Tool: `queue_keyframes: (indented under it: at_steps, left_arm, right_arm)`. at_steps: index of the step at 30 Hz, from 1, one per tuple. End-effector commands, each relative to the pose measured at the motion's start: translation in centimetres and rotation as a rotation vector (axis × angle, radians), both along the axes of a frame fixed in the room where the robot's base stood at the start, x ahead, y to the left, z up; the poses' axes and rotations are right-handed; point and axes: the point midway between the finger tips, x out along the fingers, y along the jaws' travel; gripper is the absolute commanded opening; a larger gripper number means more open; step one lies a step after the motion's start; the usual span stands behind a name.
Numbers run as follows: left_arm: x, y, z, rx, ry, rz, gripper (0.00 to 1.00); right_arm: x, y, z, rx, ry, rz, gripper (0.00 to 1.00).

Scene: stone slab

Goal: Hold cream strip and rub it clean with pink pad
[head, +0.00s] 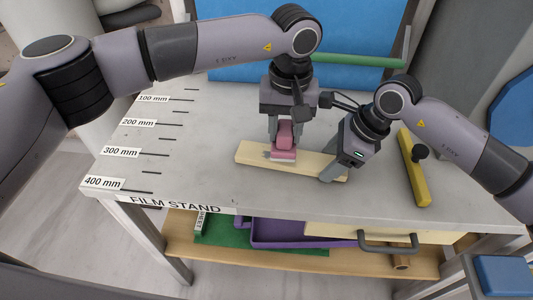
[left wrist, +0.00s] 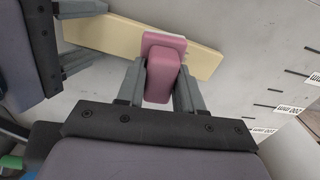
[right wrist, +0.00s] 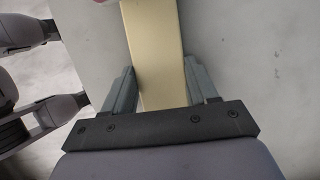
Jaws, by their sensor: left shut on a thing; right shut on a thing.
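The cream strip (head: 249,154) lies on the stone slab (head: 205,180), running from left to right near the slab's middle. My right gripper (head: 334,172) is shut on its right end; the right wrist view shows the strip (right wrist: 152,40) between the two fingers. My left gripper (head: 284,144) is shut on the pink pad (head: 284,154) and holds it over the middle of the strip. In the left wrist view the pad (left wrist: 162,68) covers part of the strip (left wrist: 120,38). The pad's underside is hidden, so I cannot tell if it touches.
A yellow bar with a black knob (head: 416,175) lies at the right of the slab. A green bar (head: 350,61) is at the back by a blue panel (head: 240,45). A shelf below holds a purple tray (head: 270,240). The slab's left side, with printed scale marks, is clear.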

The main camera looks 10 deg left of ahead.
Motion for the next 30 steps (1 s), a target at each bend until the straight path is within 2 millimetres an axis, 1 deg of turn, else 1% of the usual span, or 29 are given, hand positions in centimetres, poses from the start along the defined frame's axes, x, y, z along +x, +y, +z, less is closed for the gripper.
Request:
queue_keyframes:
  at_steps: [1, 11, 14, 23, 30]
  left_arm:
    - [-0.9, -2.0, 0.2, -0.030, 0.001, -0.037, 0.00]
    - [-1.0, -2.2, 0.4, -0.035, 0.004, -0.040, 0.00]
    - [-1.0, -1.9, 1.1, -0.034, 0.002, -0.041, 0.00]
    - [-1.0, -0.3, 3.8, -0.033, -0.005, -0.041, 0.00]
    - [-0.9, 1.3, 5.7, -0.026, -0.002, -0.033, 0.00]
  right_arm:
    - [-0.7, 1.2, 0.0, 0.005, 0.001, 0.034, 0.03]
    - [-0.8, 1.3, -0.1, 0.004, 0.000, 0.040, 0.03]
    - [-0.9, 1.3, -0.1, 0.005, 0.001, 0.040, 0.03]
    - [-0.9, 1.2, -0.3, 0.003, 0.006, 0.037, 0.03]
    - [-0.8, 1.0, -0.3, 0.002, 0.006, 0.030, 0.03]
